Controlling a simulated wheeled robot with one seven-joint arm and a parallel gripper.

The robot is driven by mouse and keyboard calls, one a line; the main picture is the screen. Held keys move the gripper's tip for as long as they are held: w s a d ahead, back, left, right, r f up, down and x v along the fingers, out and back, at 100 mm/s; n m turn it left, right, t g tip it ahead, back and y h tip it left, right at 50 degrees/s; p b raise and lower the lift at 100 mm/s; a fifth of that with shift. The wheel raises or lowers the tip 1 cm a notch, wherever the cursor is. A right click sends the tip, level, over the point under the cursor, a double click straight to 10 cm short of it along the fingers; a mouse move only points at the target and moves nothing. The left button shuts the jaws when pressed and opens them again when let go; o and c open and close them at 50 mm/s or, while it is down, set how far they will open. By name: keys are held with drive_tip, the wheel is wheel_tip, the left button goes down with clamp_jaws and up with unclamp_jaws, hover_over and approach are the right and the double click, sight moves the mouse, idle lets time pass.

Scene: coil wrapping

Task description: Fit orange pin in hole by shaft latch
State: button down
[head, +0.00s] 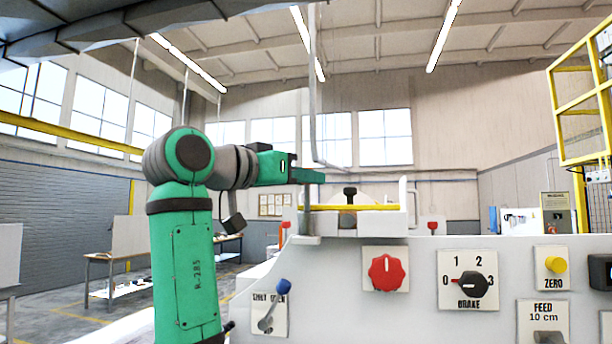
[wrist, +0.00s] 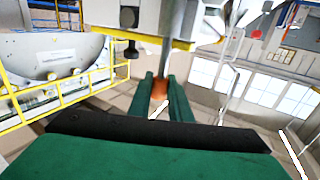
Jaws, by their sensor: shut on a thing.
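My gripper (head: 312,176) is shut on the orange pin in the head view, above the left end of the grey machine's top. In the wrist view the orange pin (wrist: 160,88) shows between the two green fingers (wrist: 160,98). A grey upright rod lies in line with the pin in that view; I cannot tell whether they touch. A black knob (head: 350,193) stands on the white block with a yellow bar (head: 350,207), right of my gripper; it may be the shaft latch. The pin's hole cannot be made out in either view.
The grey machine front (head: 345,270) carries a red knob (head: 385,272), a brake dial (head: 472,284), a yellow button (head: 556,265) and a blue-tipped lever (head: 283,286). A yellow railing (wrist: 75,85) shows at left in the wrist view. A table (head: 113,258) stands far left.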

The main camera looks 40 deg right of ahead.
sight(306, 196)
drive_tip(key=shift+f, duration=1.8)
drive_tip(key=c, duration=1.6)
unclamp_jaws()
drive_tip(key=shift+o, duration=0.2)
drive_tip(key=shift+s, duration=0.1)
drive_tip(key=v, duration=1)
drive_tip(key=shift+a, duration=0.3)
drive_tip(key=shift+s, duration=0.15)
